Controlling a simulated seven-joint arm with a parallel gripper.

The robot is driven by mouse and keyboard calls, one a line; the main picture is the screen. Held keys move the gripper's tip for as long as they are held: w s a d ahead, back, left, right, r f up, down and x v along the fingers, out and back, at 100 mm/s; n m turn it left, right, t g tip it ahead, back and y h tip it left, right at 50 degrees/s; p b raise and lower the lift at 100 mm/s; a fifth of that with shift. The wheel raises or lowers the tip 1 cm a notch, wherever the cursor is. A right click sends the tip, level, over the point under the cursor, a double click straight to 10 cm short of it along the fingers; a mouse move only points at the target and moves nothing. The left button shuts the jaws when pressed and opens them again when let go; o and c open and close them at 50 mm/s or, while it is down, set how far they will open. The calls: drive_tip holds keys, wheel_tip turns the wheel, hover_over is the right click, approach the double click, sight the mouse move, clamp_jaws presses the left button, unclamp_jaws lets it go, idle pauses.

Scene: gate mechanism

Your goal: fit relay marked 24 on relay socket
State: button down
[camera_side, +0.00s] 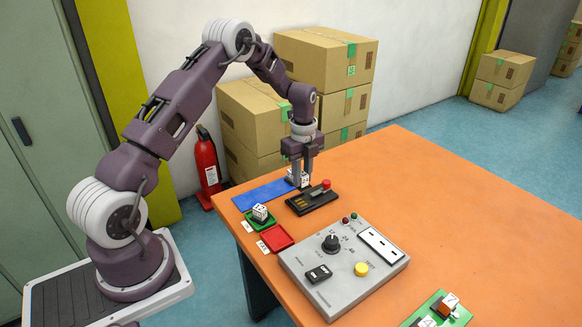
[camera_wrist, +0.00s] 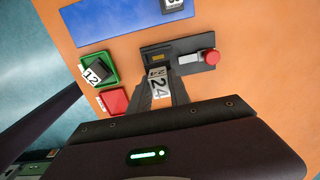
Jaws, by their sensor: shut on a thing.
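The relay marked 24 (camera_wrist: 160,87) is a small white and dark block, held between the fingers of my gripper (camera_wrist: 158,92) in the wrist view. In the side view my gripper (camera_side: 301,170) points down behind the black socket base. The relay socket (camera_side: 302,203) is a black base with brass contact strips; it also shows in the wrist view (camera_wrist: 158,51). A lever with a red knob (camera_wrist: 209,57) sits at its right end. The held relay appears apart from the socket; its exact height is unclear. A white relay shows at the fingertips in the side view, its mark unreadable.
A blue mat (camera_wrist: 112,14) carries another relay (camera_wrist: 172,4). A green tray (camera_wrist: 107,66) holds the relay marked 12 (camera_wrist: 97,73). A red tray (camera_side: 277,238) is empty. A grey control box (camera_side: 330,290) stands in front. Bare orange table (camera_side: 440,200) lies to the right.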

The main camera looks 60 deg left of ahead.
drive_tip(key=shift+f, duration=3.05)
drive_tip(key=shift+f, duration=0.15)
drive_tip(key=c, duration=1.1)
unclamp_jaws()
